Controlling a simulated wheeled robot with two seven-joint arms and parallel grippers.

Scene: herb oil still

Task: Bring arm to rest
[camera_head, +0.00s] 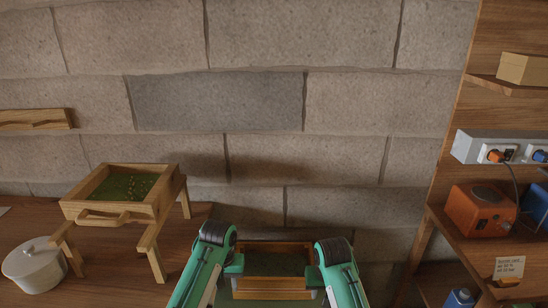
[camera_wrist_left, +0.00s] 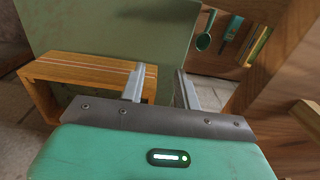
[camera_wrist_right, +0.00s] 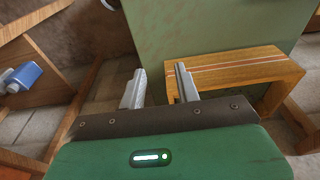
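My left gripper (camera_wrist_left: 157,78) is open, with an empty gap between its two grey fingers. My right gripper (camera_wrist_right: 157,78) is also open and empty. In the head view my two green arms come up from the bottom edge, side by side. Both stand low in front of the stone wall. The fingers themselves are hard to make out there. A wooden piece (camera_head: 272,247) shows between the arms, partly hidden by them. A striped wooden bench-like piece shows in the left wrist view (camera_wrist_left: 85,70) and the right wrist view (camera_wrist_right: 240,66), apart from the fingers.
On the left, a wooden table (camera_head: 197,242) carries a legged wooden sieve tray (camera_head: 160,210) with green herbs and a white lidded pot (camera_head: 32,266). On the right, a shelf unit (camera_head: 440,210) holds an orange device (camera_head: 475,210) and a power strip (camera_head: 478,150).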

